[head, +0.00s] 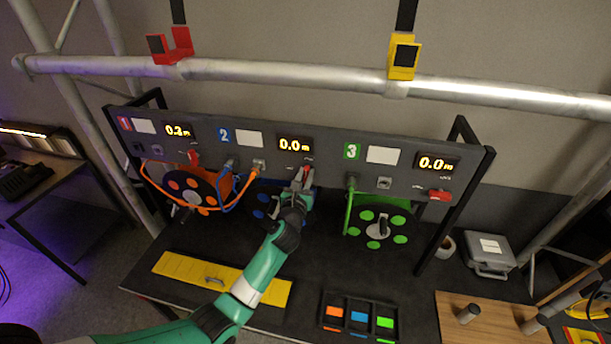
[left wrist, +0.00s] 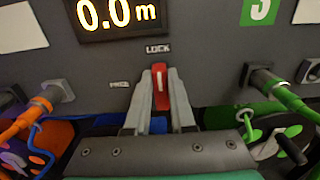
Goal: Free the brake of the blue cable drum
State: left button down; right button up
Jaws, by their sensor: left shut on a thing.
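The blue cable drum (head: 262,210) sits under panel section 2, partly hidden behind my left gripper (head: 302,183). Its red brake lever (head: 308,171) is on the panel under the 0.0 m display. In the left wrist view the red lever (left wrist: 160,88) stands between the two grey fingertips of my left gripper (left wrist: 160,100), which is shut on it. The lever points up at the LOCK label (left wrist: 157,48). The FREE label (left wrist: 119,84) is to its left. My right gripper is not in view.
The orange-dotted drum (head: 190,191) is on the left, with orange cable beside the blue drum. The green drum (head: 378,229) is on the right. A yellow cover (head: 215,275) and a black tray (head: 360,317) with coloured pieces lie in front. A truss tube (head: 300,75) runs above the panel.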

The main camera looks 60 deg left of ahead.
pick_arm(q)
jog(key=shift+n, duration=0.4)
jog(key=shift+s+a+f+n+b, duration=0.25)
jog(key=shift+n+b, duration=0.6)
jog(key=shift+n, duration=2)
jog(key=shift+s+a+f+n+b, duration=0.3)
jog(key=shift+n+b, duration=0.6)
jog(key=shift+n, duration=2)
jog(key=shift+s+a+f+n+b, duration=0.15)
jog(key=shift+f+n+b, duration=0.5)
jog(key=shift+n, duration=2.2)
jog(key=shift+d+r, duration=0.1)
jog(key=shift+r, duration=0.2)
jog(key=c, duration=0.8)
grip_release()
jog(key=shift+o, duration=0.2)
